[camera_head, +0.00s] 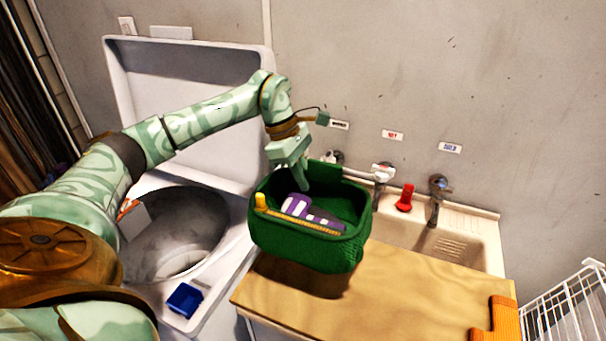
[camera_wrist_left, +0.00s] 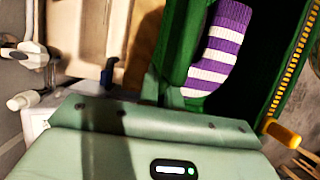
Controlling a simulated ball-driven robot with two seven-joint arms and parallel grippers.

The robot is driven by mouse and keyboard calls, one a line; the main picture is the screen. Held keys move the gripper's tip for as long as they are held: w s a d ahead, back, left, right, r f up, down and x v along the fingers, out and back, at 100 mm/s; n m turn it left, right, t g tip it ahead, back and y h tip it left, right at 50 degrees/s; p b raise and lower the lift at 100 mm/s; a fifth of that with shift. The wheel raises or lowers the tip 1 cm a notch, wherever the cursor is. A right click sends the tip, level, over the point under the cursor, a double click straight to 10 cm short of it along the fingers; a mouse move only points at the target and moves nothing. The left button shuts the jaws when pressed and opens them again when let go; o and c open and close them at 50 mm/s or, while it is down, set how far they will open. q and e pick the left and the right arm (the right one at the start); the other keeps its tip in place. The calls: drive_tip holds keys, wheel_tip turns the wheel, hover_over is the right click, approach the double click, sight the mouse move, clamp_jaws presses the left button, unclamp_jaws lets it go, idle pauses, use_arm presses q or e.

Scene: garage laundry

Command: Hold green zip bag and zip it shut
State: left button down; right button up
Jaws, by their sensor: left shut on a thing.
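The green zip bag (camera_head: 335,255) is open at the top, over the left end of the wooden board; a dark shadow lies under it, and I cannot tell whether it touches the board. A purple and white striped sock (camera_head: 312,212) lies inside it. A yellow zip strip runs along its front rim, with the yellow zip pull (camera_head: 261,202) at the left end. My left gripper (camera_head: 305,183) reaches down to the bag's back left rim and is shut on it. In the left wrist view the sock (camera_wrist_left: 216,50) and zip pull (camera_wrist_left: 281,133) show to the right. My right gripper is not in view.
The wooden board (camera_head: 400,290) lies across the front of the sink (camera_head: 460,240). An open washer drum (camera_head: 175,235) and a blue box (camera_head: 186,300) are at left. A red object (camera_head: 405,198) sits behind the sink. An orange piece (camera_head: 497,318) and white rack (camera_head: 565,310) are at right.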

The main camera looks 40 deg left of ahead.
sight(285, 171)
use_arm(q)
drive_tip(key=shift+f+b, duration=2.65)
drive_tip(key=shift+f, duration=3)
drive_tip(key=c, duration=1.5)
unclamp_jaws()
drive_tip(key=shift+r, duration=0.1)
drive_tip(key=v, duration=1.2)
